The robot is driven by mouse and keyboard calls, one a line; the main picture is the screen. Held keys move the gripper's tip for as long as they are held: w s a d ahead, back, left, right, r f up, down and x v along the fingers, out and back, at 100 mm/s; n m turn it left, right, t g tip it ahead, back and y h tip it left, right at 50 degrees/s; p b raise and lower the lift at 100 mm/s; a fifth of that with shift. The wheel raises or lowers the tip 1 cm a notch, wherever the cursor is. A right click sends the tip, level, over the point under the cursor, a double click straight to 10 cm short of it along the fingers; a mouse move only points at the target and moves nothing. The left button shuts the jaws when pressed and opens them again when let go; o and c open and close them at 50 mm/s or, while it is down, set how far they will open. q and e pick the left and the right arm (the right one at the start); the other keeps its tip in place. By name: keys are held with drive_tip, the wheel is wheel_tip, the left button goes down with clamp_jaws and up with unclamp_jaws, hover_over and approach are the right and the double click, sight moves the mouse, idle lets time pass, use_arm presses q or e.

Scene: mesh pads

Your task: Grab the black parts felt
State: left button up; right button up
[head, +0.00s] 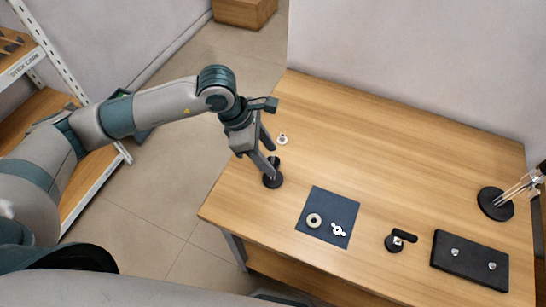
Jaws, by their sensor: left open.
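A dark, navy-looking square felt (345,205) lies flat on the wooden table, near its front edge. A pale ring (314,220) and a small white metal part (338,230) lie on it. My left gripper (272,161) is open, pointing down above the table to the upper left of the felt and apart from it. Its fingers are over or beside a black round-based piece (272,181); I cannot tell whether they touch it. My right gripper is not in view.
On the wooden table (400,140), a small white piece (282,140) stands behind my left gripper. A black-handled piece (393,243) and a black slab with two knobs (465,270) are right of the felt. A black round stand (493,206) is at the right edge.

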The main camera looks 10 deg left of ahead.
use_arm(q)
drive_tip(key=shift+f, duration=0.15)
idle(0.3)
drive_tip(key=c, duration=1.1)
drive_tip(key=shift+r+b, duration=0.55)
drive_tip(key=shift+r, duration=0.05)
drive_tip(key=r+b, duration=0.1)
drive_tip(key=d+r+b, duration=0.1)
drive_tip(key=r, duration=0.1)
drive_tip(key=shift+d+r, duration=0.1)
drive_tip(key=d+r+b, duration=0.4)
drive_tip(key=d+r, duration=0.2)
drive_tip(key=d, duration=0.4)
drive_tip(key=shift+d+r, duration=0.25)
drive_tip(key=shift+r, duration=0.1)
